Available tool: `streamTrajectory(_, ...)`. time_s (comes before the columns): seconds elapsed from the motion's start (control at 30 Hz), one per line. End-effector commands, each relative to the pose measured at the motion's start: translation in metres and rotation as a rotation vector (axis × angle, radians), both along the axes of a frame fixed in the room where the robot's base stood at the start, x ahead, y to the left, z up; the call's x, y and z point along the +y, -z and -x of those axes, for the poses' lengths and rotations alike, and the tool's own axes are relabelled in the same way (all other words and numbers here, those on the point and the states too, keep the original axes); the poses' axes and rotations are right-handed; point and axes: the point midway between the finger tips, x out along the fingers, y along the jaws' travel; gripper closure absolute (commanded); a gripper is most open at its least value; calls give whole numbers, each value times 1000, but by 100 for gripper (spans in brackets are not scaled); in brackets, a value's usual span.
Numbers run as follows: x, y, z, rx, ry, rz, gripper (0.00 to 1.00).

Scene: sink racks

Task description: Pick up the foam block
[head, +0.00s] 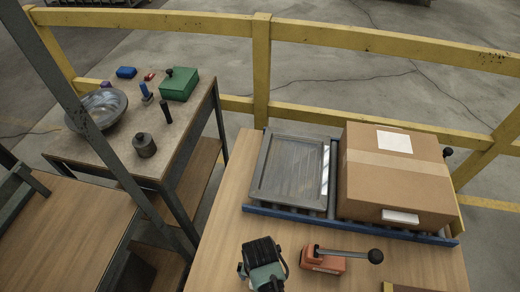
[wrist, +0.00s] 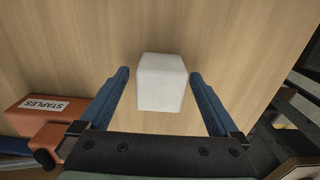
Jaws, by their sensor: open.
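The foam block is a small white block (wrist: 161,84), seen in the wrist view over the wooden tabletop. My gripper (wrist: 159,74) is open, with one blue finger on each side of the block in the picture. Clear gaps show between the block and both fingers. I cannot tell how far the fingertips are above or below the block's top. In the head view, the black and green end of my arm (head: 264,268) is at the bottom centre over the table. The block is not visible there and seems hidden by it.
An orange stapler-like box (head: 323,261) with a black-knobbed lever stands close by; its STAPLES label (wrist: 45,105) shows in the wrist view. Behind are a grey tray (head: 258,174) and a cardboard box (head: 392,178) on a blue-railed roller stand. The table's left edge is near.

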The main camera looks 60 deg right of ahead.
Motion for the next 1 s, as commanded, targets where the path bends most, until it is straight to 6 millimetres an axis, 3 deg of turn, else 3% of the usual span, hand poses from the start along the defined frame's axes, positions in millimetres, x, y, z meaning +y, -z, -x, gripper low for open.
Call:
streamTrajectory(0.27, 0, 4, 0, -2, -1, 1, 3)
streamTrajectory(0.77, 0, 4, 0, 0, -1, 1, 90)
streamTrajectory(1.0, 0, 2, 0, -2, -1, 1, 90)
